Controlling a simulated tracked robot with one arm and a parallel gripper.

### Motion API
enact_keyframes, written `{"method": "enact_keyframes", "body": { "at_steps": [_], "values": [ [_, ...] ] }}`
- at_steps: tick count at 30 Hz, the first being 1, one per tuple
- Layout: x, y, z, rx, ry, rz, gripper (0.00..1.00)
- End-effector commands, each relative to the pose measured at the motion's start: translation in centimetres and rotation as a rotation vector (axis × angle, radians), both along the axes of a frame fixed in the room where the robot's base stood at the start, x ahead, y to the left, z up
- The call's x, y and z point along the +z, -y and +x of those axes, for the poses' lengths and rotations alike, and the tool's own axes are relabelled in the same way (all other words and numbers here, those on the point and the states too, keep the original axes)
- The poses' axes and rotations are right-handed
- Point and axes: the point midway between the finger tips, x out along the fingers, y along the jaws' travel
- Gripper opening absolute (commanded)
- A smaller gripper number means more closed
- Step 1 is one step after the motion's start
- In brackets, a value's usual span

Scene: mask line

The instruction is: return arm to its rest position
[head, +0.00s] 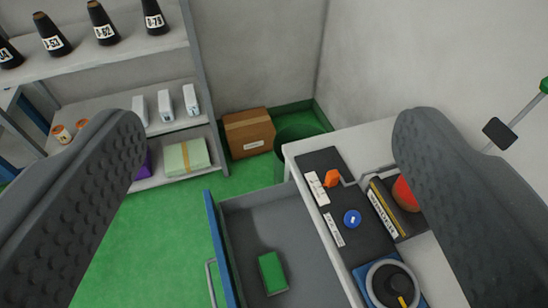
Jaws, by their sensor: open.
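My gripper (262,205) shows as two dark grey, studded fingers at the left and right of the head view. The fingers are wide apart with nothing between them. Beyond them, an open drawer (240,235) with a blue front extends from a bench, and a green block (272,273) lies inside it. My gripper appears to be above and apart from the drawer and bench. The rest of my arm is not visible.
The white bench (370,137) holds an orange item (332,178), a blue round item (352,219) and a red ball (405,194). A shelf (120,55) with dark cones stands at the left. A cardboard box (249,133) and a green bin (290,160) are at the back. Green floor (150,240) is clear.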

Motion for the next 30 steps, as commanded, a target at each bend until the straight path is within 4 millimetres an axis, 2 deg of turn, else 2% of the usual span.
{"method": "enact_keyframes", "body": {
  "at_steps": [5,8,18,25,29,30],
  "values": [
    [0.2,0.0,0.0,0.000,0.000,-0.001,0.77],
    [1.1,0.0,0.0,0.000,0.000,-0.001,0.77],
    [6.7,0.0,0.0,0.000,-0.001,-0.001,0.77],
    [6.9,0.0,0.0,0.000,-0.001,-0.001,0.77],
    [6.8,0.0,0.0,0.000,-0.001,-0.001,0.41],
    [6.8,0.0,0.0,0.000,-0.001,-0.001,0.36]
  ]
}}
